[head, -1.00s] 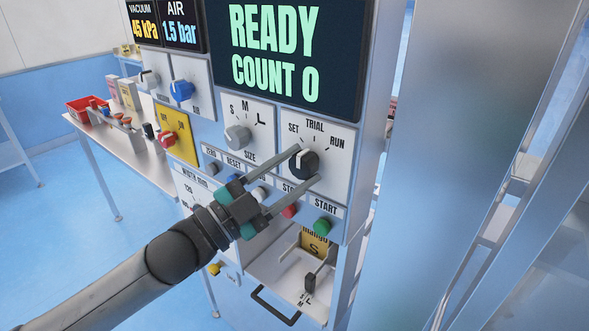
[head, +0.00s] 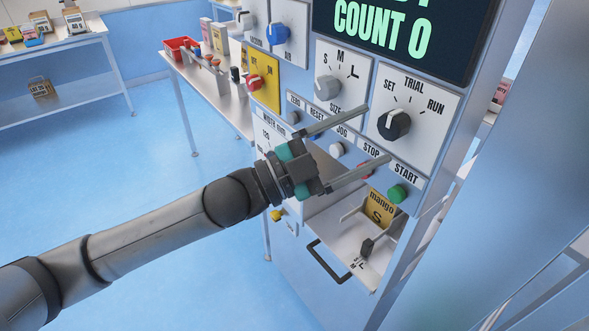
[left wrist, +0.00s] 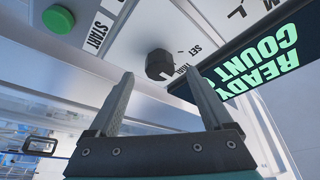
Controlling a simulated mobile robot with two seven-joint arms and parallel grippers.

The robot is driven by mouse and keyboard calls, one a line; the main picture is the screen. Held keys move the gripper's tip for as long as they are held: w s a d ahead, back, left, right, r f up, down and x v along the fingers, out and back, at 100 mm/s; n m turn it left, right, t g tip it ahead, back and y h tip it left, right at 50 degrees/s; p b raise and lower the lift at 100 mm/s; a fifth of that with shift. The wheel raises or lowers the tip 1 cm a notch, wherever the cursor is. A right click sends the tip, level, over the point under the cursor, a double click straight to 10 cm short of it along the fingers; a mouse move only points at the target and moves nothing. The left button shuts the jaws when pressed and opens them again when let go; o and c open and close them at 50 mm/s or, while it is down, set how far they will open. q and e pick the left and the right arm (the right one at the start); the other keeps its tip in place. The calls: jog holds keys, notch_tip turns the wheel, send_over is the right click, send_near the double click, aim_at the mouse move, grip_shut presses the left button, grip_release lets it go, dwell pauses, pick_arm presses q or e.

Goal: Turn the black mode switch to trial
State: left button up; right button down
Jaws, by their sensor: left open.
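The black mode switch (head: 394,124) is a round knob on a white plate marked SET, TRIAL and RUN. Its white mark sits on the upper left side, towards SET. My left gripper (head: 378,132) is open and empty, its two long fingers pointing at the panel. Its tips are just left of and below the knob, apart from it. In the left wrist view, the knob (left wrist: 159,64) shows beyond and between the open fingertips (left wrist: 158,77). My right gripper is not in view.
The grey size knob (head: 327,88) is left of the switch. The green START button (head: 398,193) and white JOG button (head: 337,150) lie close to my fingers. Below are a mango pouch (head: 380,209) and a black handle (head: 328,262). A side table (head: 215,88) stands behind left.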

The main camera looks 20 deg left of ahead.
pick_arm(q)
jog(key=b+v, duration=0.1)
jog(key=v, duration=1)
jog(key=shift+s+a, duration=0.2)
